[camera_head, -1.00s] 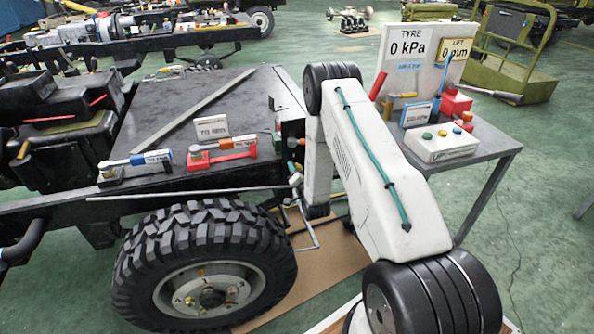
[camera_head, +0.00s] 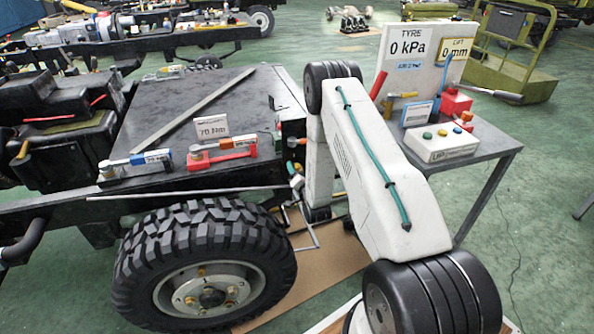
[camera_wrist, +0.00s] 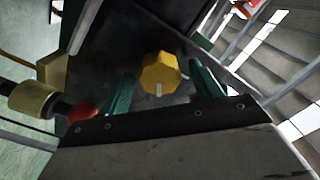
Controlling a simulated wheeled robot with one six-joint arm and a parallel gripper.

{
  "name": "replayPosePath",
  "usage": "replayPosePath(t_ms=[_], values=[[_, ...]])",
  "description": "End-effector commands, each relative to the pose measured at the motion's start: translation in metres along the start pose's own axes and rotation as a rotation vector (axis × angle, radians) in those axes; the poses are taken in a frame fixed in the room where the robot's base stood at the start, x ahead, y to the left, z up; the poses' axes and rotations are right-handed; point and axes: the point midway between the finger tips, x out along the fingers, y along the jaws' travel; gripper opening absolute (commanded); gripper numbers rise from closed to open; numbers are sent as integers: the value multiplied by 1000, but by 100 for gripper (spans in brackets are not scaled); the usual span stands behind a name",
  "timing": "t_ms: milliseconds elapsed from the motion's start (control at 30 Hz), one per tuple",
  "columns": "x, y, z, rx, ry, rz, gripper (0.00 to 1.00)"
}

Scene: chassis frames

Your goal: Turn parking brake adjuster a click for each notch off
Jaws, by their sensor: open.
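In the wrist view a yellow faceted knob (camera_wrist: 159,74) with a pale mark on its face sits on a dark panel. It looks like the adjuster, but no label on it is readable. My gripper (camera_wrist: 162,85) has its two green fingers apart, one on each side of the knob. I cannot tell whether either finger touches it. In the head view the knob is hidden behind my white arm, by the side of the black chassis deck (camera_head: 170,105).
A tyre (camera_head: 205,262) stands on the near side. A metal table (camera_head: 480,150) with a control box (camera_head: 440,143) is on the right. In the wrist view a red part (camera_wrist: 82,112) is close left.

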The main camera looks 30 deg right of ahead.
Motion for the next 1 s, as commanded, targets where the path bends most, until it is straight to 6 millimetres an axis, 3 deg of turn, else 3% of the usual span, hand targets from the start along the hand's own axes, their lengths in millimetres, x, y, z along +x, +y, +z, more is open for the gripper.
replayPosePath(t_ms=[200,400,1000], values=[[-39,0,0,0,-2,2,64],[-61,0,0,0,-1,1,64],[-64,0,0,-3,-1,0,64]])
